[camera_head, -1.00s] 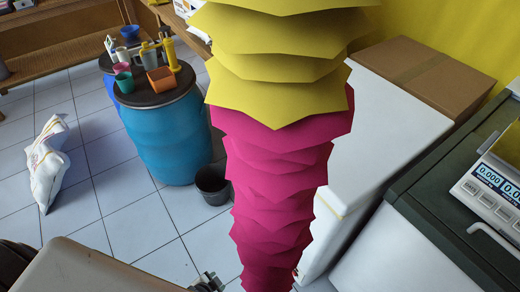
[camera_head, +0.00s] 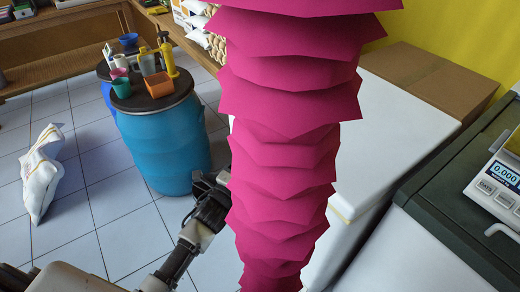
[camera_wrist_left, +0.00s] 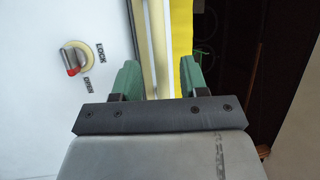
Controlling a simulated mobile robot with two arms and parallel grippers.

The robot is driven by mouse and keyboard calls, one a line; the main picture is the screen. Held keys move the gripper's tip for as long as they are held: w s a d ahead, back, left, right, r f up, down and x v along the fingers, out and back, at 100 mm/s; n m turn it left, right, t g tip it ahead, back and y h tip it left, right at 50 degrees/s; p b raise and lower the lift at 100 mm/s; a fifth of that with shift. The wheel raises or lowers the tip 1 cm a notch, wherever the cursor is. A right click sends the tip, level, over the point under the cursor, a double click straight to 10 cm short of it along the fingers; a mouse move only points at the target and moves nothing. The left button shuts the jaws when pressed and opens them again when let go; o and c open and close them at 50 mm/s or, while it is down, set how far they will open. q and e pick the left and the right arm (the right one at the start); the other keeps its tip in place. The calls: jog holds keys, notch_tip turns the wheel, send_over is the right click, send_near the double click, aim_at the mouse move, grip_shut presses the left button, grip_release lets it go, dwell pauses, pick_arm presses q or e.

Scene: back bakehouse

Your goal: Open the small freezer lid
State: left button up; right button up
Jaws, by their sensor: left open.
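A white chest (camera_head: 395,125), perhaps the small freezer, stands right of centre in the head view, with a pale strip along its near edge. My left gripper (camera_wrist_left: 158,78) is open, with green fingers. In the left wrist view a pale cream strip (camera_wrist_left: 160,35) runs between its fingers; I cannot tell whether they touch it. A white panel (camera_wrist_left: 55,110) beside it bears a red-handled knob (camera_wrist_left: 75,58) marked LOCK and OPEN. In the head view my left arm comes from the lower left, and the pink column hides its gripper. My right gripper is not in view.
A pink folded column (camera_head: 285,120) blocks the middle of the head view. A dark-topped unit (camera_head: 450,215) with scales (camera_head: 495,185) stands right. A blue barrel (camera_head: 165,150) and white sack (camera_head: 42,170) stand left on tiled floor.

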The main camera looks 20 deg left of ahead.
aim_at(260, 148)
pick_arm(q)
jog(key=x, duration=0.5)
jog(key=shift+w+d, duration=0.1)
jog(key=shift+w, duration=0.3)
grip_shut()
